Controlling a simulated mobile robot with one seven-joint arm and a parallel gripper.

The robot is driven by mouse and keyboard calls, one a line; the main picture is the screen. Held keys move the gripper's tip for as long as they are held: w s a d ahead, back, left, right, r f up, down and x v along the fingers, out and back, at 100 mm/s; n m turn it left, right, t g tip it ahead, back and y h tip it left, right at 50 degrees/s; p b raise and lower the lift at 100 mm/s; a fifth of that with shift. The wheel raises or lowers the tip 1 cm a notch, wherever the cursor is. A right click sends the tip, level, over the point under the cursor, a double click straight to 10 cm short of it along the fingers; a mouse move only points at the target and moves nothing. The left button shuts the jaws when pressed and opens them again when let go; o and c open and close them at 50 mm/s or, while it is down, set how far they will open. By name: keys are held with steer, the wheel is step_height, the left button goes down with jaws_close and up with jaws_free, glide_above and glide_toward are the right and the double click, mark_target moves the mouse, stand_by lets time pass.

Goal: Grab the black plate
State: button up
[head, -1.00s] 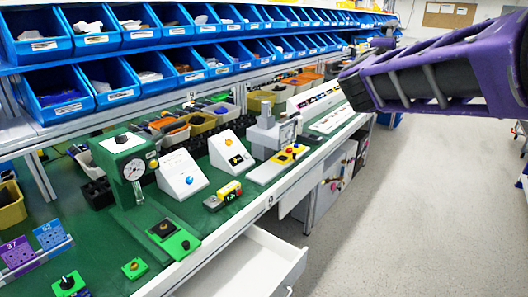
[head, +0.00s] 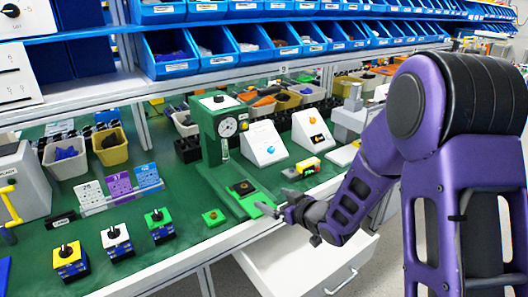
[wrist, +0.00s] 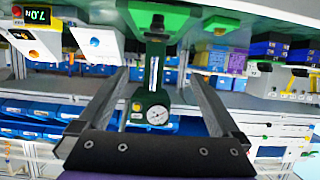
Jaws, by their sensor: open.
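The black plate (head: 243,188) is a small flat dark square on the green base of a green press-like stand (head: 213,140) with a round dial. My gripper (head: 276,202) is just right of the base and nearer the counter's front edge, apart from the plate. Its fingers are spread and empty. In the wrist view, which appears upside down, the open fingers (wrist: 157,62) frame the stand and its dial. A dark piece shows under the green base there, but I cannot tell whether it is the plate.
A small green button box (head: 214,217) sits left of the base. White sloped consoles (head: 264,142) and a yellow button box (head: 302,168) stand behind my gripper. An open white drawer (head: 310,265) juts out below the counter. Several switch boxes (head: 116,241) stand at left.

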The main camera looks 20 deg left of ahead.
glide_toward(246, 188)
steer(key=shift+w+a+f+b, duration=0.4)
steer(key=shift+a+f, duration=0.25)
steer(key=shift+a, duration=0.1)
steer(key=shift+r+x, duration=0.1)
steer(key=shift+x, duration=1.35)
steer(key=shift+r+x, duration=0.15)
steer(key=shift+x, duration=1.3)
steer(key=shift+w, duration=0.15)
steer(key=c, duration=1.4)
steer(key=shift+r, duration=0.1)
